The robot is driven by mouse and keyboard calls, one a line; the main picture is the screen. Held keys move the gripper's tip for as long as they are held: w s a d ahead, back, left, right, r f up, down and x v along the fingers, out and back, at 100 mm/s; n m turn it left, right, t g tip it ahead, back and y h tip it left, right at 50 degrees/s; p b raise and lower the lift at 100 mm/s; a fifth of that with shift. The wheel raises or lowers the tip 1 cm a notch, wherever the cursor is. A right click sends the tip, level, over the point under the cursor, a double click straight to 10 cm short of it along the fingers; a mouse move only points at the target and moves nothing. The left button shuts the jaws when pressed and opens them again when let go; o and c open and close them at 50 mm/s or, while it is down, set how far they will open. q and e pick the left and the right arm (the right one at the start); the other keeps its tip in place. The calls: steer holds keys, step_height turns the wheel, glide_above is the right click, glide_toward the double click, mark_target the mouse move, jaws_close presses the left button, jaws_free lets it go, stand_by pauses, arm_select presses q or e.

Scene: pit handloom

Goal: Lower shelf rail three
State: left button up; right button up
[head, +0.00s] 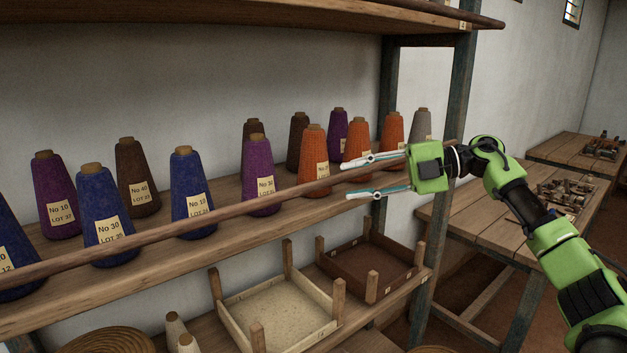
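A long round wooden rail (220,215) runs along the front of the cone shelf, from the lower left up to the right post, above the shelf board's front edge. My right gripper (372,175) is at the rail's right part. Its two thin fingers are apart, one above and one below the rail, with visible gaps to it. The gripper's palm hides a stretch of the rail near the post. Whether a finger touches the rail cannot be told. My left gripper is not in view.
Several yarn cones, such as a blue one (191,195) and an orange one (314,165), stand behind the rail on the shelf (130,270). A cream tray (228,322) and a brown tray (330,268) sit below. A dark post (462,90) and a table (470,215) are at right.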

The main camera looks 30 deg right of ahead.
mark_target(320, 184)
steer(key=p+x, duration=0.3)
steer(key=x, duration=0.5)
steer(key=shift+d+r, duration=0.1)
steer(key=shift+r, duration=0.05)
steer(key=shift+w+a, duration=0.35)
steer(key=shift+a, duration=0.05)
steer(key=shift+f, duration=0.3)
jaws_close()
